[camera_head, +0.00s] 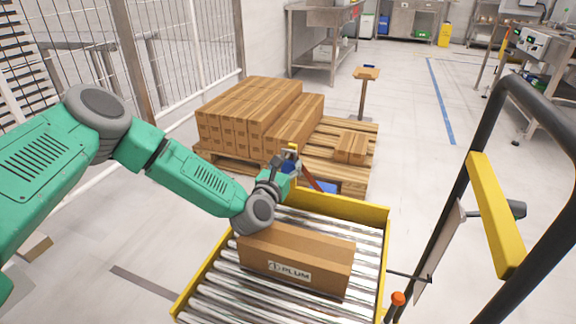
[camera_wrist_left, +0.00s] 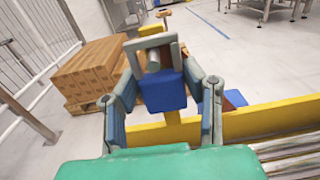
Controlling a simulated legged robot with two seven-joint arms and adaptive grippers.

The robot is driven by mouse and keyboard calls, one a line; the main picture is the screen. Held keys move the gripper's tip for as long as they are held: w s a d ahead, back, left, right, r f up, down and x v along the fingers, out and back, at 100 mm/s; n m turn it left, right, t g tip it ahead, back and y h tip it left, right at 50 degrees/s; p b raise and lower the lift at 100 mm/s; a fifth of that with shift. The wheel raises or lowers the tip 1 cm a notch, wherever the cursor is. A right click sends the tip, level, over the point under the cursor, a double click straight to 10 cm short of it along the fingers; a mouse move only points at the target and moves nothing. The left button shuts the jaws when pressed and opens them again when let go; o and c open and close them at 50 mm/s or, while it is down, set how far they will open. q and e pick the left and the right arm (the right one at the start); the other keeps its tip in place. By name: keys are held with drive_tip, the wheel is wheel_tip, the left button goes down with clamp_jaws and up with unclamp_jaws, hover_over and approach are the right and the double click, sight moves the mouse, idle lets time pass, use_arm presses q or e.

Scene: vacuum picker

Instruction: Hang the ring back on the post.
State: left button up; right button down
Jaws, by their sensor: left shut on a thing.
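My left gripper (camera_head: 285,165) is at the far yellow edge of the roller bed, beside an upright yellow post (camera_head: 293,152). In the left wrist view its fingers (camera_wrist_left: 163,100) stand on both sides of a blue block, shut on what appears to be the ring (camera_wrist_left: 150,41), a grey squarish frame above the block. A pale, peg-like piece shows inside the frame's opening; I cannot tell whether the ring hangs on it. The lower part of the yellow post shows below the blue block. In the head view the wrist and fingers hide most of the ring. My right gripper is not in view.
A cardboard box (camera_head: 297,258) lies on the rollers (camera_head: 225,294) just nearer than my left wrist. Stacked boxes (camera_head: 248,112) stand on a pallet beyond. A red bar (camera_head: 309,177) slants near the gripper. A dark frame with a yellow grip (camera_head: 495,215) rises at the right.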

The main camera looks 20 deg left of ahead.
use_arm(q)
drive_tip(key=o, duration=1.4)
drive_tip(key=shift+o, duration=0.3)
drive_tip(key=o, duration=0.6)
drive_tip(key=shift+c, duration=0.2)
drive_tip(key=shift+s, duration=0.1)
drive_tip(key=s+p, duration=0.1)
drive_tip(key=s, duration=0.5)
drive_tip(key=shift+s, duration=0.4)
drive_tip(key=shift+d, duration=0.1)
